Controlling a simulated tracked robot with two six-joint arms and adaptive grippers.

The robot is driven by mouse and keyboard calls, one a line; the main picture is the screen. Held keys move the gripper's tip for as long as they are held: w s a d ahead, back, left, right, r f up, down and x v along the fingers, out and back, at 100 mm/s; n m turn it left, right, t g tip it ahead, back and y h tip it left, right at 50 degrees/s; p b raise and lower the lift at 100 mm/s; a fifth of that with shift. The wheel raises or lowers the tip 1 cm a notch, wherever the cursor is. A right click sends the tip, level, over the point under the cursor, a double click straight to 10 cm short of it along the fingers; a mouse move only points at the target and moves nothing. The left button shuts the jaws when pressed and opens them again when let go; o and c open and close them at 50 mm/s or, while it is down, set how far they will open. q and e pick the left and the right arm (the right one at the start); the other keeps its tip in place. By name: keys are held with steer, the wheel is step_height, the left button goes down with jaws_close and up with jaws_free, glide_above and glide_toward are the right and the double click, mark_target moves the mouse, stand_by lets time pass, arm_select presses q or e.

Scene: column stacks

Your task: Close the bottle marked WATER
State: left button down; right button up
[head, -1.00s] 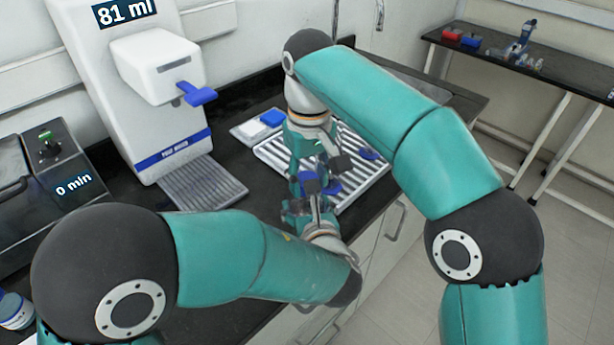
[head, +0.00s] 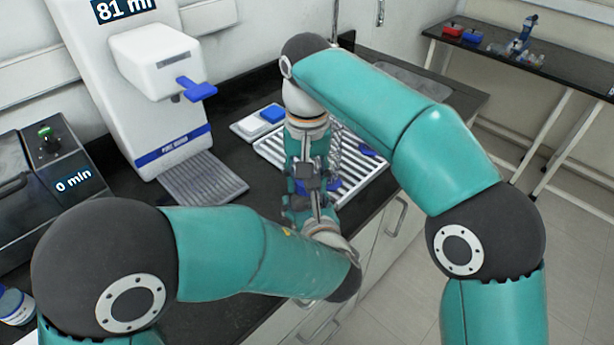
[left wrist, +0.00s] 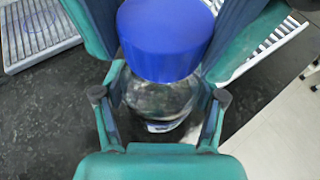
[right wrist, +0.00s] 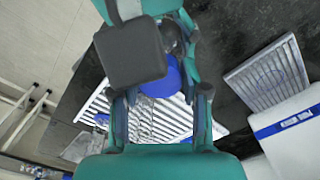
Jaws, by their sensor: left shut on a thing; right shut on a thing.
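A clear bottle (left wrist: 160,98) stands between the fingers of my left gripper (head: 316,212), which is shut on it. A blue screw cap (left wrist: 165,40) is over the bottle's mouth in the left wrist view; it also shows in the right wrist view (right wrist: 160,82). My right gripper (head: 308,182) is directly above the left one and shut on the cap, its fingers on both sides of it. The bottle's neck is hidden beneath the cap, so I cannot tell whether they touch. No WATER marking is readable on the bottle.
A white slatted rack (head: 268,148) lies behind the grippers, with blue items (head: 370,152) on it. Another bottle (head: 14,306) is at bottom left.

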steer(key=m, duration=0.7)
steer(key=shift+w+a, duration=0.1)
steer(key=shift+a, duration=0.15)
steer(key=m, duration=0.6)
steer(key=shift+w+a+m, duration=0.15)
steer(key=shift+w+m, duration=0.05)
steer(key=shift+m, duration=0.1)
steer(key=m, duration=0.6)
steer(key=shift+w+m, duration=0.25)
steer(key=shift+m, duration=0.15)
steer(key=m, duration=0.7)
steer(key=shift+w, duration=0.2)
steer(key=o, duration=0.8)
